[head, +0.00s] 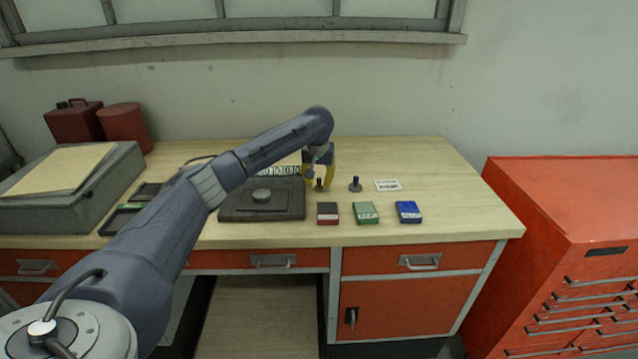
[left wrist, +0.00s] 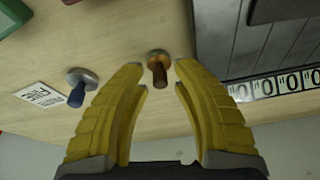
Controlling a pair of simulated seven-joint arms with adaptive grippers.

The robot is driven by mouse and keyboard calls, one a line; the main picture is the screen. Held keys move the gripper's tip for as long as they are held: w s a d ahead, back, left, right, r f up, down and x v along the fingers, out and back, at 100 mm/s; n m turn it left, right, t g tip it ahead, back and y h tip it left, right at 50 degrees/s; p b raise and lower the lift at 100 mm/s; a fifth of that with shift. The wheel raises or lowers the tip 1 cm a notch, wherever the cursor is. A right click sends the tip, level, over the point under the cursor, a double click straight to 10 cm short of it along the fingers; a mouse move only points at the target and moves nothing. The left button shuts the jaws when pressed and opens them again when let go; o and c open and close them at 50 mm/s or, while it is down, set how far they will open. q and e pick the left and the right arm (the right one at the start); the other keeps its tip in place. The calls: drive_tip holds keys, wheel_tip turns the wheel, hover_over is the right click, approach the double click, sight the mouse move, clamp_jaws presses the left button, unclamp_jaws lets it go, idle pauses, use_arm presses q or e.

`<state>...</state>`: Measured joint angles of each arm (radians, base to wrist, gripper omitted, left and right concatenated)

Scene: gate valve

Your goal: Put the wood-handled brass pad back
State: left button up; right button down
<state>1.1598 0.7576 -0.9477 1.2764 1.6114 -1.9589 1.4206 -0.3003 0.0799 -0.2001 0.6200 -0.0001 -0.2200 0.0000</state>
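The wood-handled brass pad (left wrist: 158,68) stands upright on the desk, its brown handle pointing up toward my left gripper. It shows small in the head view (head: 319,185), just below the fingers. My left gripper (head: 319,175) is above it; in the left wrist view its yellow fingers (left wrist: 160,75) are spread on either side of the handle, with a gap on both sides. A similar pad with a blue handle (head: 355,184) stands to the right, also in the left wrist view (left wrist: 80,86). My right gripper is not in view.
A dark flat plate (head: 235,208) with a round grey piece (head: 261,196) lies left of the pad, with a row of number tiles (head: 280,171) behind. Red (head: 327,213), green (head: 365,213) and blue (head: 408,212) boxes line the front. A printed card (head: 388,185) lies right. The desk's right side is clear.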

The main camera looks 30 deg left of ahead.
use_arm(q)
drive_tip(key=v, duration=1)
drive_tip(key=shift+r, duration=0.25)
